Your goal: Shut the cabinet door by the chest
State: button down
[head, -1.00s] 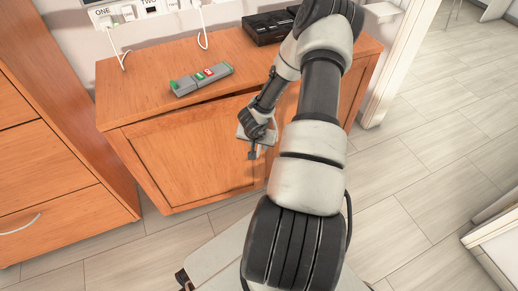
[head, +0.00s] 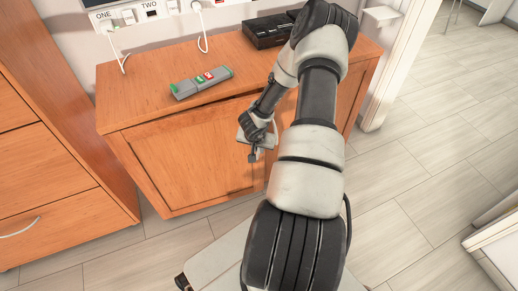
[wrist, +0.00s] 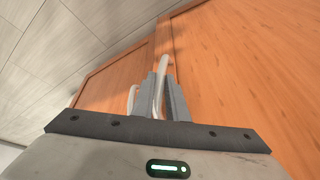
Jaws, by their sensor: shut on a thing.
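The low orange wooden cabinet (head: 130,105) stands in the middle of the head view, with two doors in its front. Its left door (head: 190,165), the one by the wooden chest (head: 50,175), stands slightly ajar, with a thin dark gap along its top edge. My gripper (head: 252,157) is at this door's right edge. In the wrist view my gripper (wrist: 163,82) is shut on a pale bar handle (wrist: 161,68). A second pale handle (wrist: 132,98) shows beside the fingers. My arm hides most of the right door in the head view.
A grey device with green and red buttons (head: 201,83) and a black box (head: 268,30) lie on the cabinet top. White cables hang from a wall socket strip (head: 150,10). A doorframe (head: 385,85) stands at right, with open tiled floor (head: 435,160) beyond.

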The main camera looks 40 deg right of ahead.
jog(key=w, duration=0.1)
jog(key=w+d+p, duration=0.1)
jog(key=w+p, duration=0.1)
jog(key=w, duration=0.1)
jog(key=shift+d, duration=0.4)
jog(key=shift+r, duration=0.1)
jog(key=c, duration=1.8)
grip_release()
jog(key=shift+w, duration=0.15)
jog(key=shift+o, duration=0.2)
jog(key=p+v, duration=0.5)
jog(key=v, duration=1.2)
jog(key=shift+r, duration=0.1)
